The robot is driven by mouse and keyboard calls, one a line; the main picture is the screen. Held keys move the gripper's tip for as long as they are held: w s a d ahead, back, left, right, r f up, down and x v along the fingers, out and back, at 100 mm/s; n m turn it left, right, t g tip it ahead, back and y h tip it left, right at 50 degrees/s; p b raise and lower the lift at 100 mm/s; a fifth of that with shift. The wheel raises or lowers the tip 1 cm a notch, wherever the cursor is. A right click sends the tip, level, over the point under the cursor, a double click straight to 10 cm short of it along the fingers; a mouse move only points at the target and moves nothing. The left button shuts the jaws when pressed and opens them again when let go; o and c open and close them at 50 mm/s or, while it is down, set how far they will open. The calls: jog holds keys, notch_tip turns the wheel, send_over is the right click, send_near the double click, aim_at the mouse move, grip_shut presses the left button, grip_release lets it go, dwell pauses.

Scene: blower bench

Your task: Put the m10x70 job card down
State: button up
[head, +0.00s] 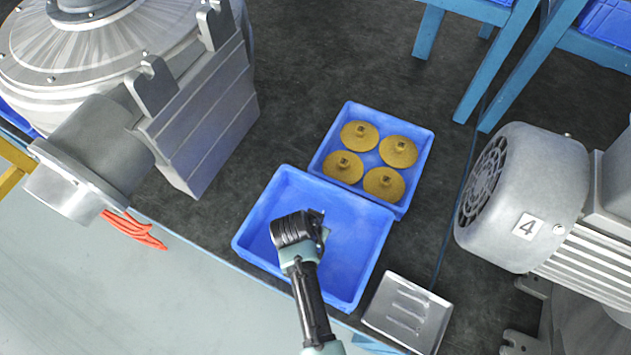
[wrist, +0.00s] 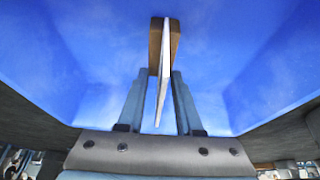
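In the head view my gripper (head: 318,226) is over the large empty blue bin (head: 352,255), and blue bin walls fill the wrist view around the card. The card's print cannot be read. In the head view the card is mostly hidden by my gripper, and I cannot tell whether it touches the bin floor.
A smaller blue bin (head: 424,177) with several gold discs (head: 398,151) adjoins behind. A metal tray (head: 407,312) lies at right front. A grey motor marked 4 (head: 525,200) stands right, a large blower (head: 190,110) left. Orange-red gloves (head: 134,229) lie at the bench edge.

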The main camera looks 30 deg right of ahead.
jog(key=v, duration=1.2)
jog(key=shift+r+p, duration=0.15)
jog(key=shift+p, duration=0.25)
jog(key=w+a+r+n+t, duration=0.15)
jog(key=w+r+t, duration=0.35)
jog(key=r, duration=0.5)
jog(key=w+a+r+n+t, duration=0.1)
jog(key=w+r+n+t, duration=0.15)
jog(key=w+r, duration=0.55)
jog(key=w+a+r+n+t, duration=0.15)
jog(key=w+r+t, duration=0.25)
jog(key=r, duration=0.8)
notch_tip(320, 180, up, 16)
jog(key=s+a+n+t+y, duration=0.1)
jog(key=a+t+y, duration=0.15)
jog(key=t, duration=0.25)
jog(key=s+a+r+n+t, duration=0.1)
jog(key=s+r+t, duration=0.3)
jog(key=r, duration=0.6)
jog(key=s+a+r+n+t+y, duration=0.1)
jog(key=s+a+r+n+t, duration=0.1)
jog(key=s+r, duration=0.7)
notch_tip(320, 180, up, 2)
jog(key=shift+s+a+n+t, duration=0.15)
jog(key=shift+n+t, duration=0.4)
jog(key=shift+t, duration=0.5)
